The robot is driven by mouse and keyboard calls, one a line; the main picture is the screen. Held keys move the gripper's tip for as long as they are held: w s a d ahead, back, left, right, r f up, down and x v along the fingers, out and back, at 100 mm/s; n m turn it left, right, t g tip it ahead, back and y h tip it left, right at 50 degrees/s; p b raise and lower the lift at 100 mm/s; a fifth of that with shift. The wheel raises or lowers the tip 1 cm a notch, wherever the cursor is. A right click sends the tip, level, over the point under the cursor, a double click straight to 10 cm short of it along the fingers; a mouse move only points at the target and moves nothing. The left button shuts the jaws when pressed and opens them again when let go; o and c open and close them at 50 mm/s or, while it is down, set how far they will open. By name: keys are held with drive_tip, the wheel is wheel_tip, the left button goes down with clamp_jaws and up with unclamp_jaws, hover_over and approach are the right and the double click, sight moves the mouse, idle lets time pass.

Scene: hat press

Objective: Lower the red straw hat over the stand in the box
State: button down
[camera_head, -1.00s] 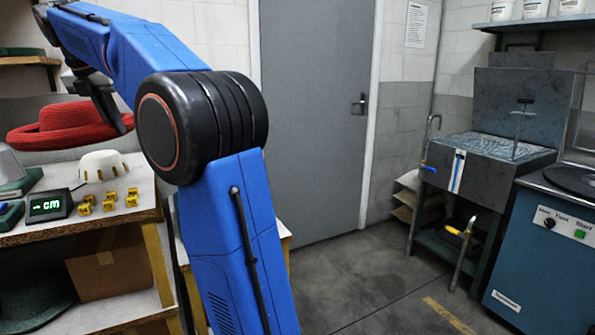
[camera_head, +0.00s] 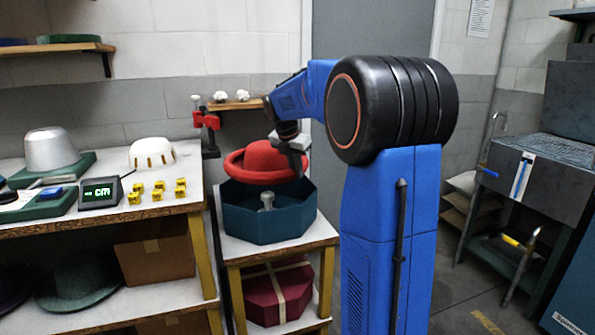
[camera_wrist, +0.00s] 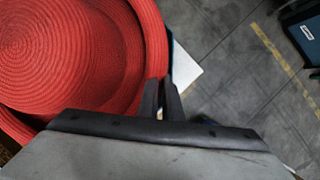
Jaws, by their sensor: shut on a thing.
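The red straw hat (camera_head: 264,162) is held level above the open dark teal octagonal box (camera_head: 263,226). My gripper (camera_head: 302,165) is shut on the right side of its brim. In the wrist view the hat (camera_wrist: 70,55) fills the upper left, with my gripper (camera_wrist: 162,97) at its brim edge. The stand (camera_head: 266,201), a small grey post with a rounded top, rises inside the box below the hat. A gap shows between the brim and the stand. The box is mostly hidden under the hat in the wrist view.
The box stands on a small wooden table (camera_head: 281,251), with a closed maroon box (camera_head: 277,292) on the shelf below. A red and black clamp-like tool (camera_head: 206,125) stands behind. The left bench holds a white hat form (camera_head: 152,153), yellow blocks and a display (camera_head: 100,193).

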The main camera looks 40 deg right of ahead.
drive_tip(key=shift+a+f, duration=0.1)
drive_tip(key=shift+f, duration=8.9)
drive_tip(key=c, duration=1.9)
unclamp_jaws()
drive_tip(key=shift+o, duration=0.2)
drive_tip(key=v, duration=1.7)
drive_tip(key=shift+s+a+r, duration=0.15)
drive_tip(key=shift+a, duration=0.05)
